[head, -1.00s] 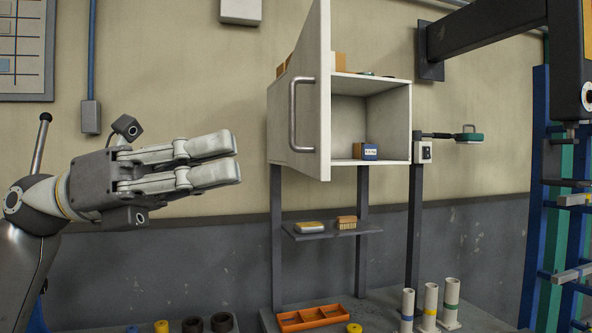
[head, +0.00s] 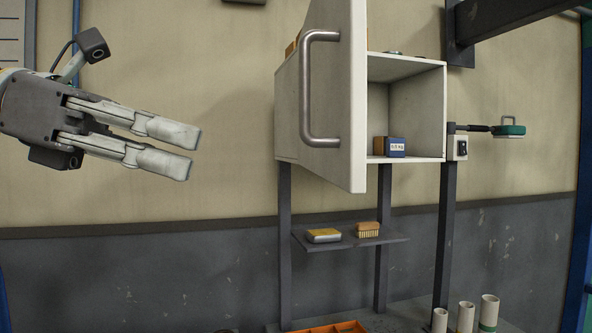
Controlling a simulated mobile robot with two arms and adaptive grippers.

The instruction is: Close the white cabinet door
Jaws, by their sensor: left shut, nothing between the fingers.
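The white cabinet (head: 407,67) stands on dark posts in the middle of the head view. Its white door (head: 352,109) is open and swung out towards me, hinged at the cabinet's left side. The door's grey bar handle (head: 307,92) faces left. A blue and tan box (head: 389,146) sits inside the cabinet at the bottom. My left gripper (head: 186,150) is to the left of the door, apart from it. It is shut and empty, with its fingers pointing right. My right gripper is not in view.
A shelf (head: 350,243) below the cabinet holds a yellow-topped tin (head: 324,235) and a brush (head: 368,229). An orange tray (head: 335,328) and several pale tubes (head: 465,316) stand on the bench below. A green-headed device (head: 508,131) juts out right of the cabinet. Space between gripper and door is clear.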

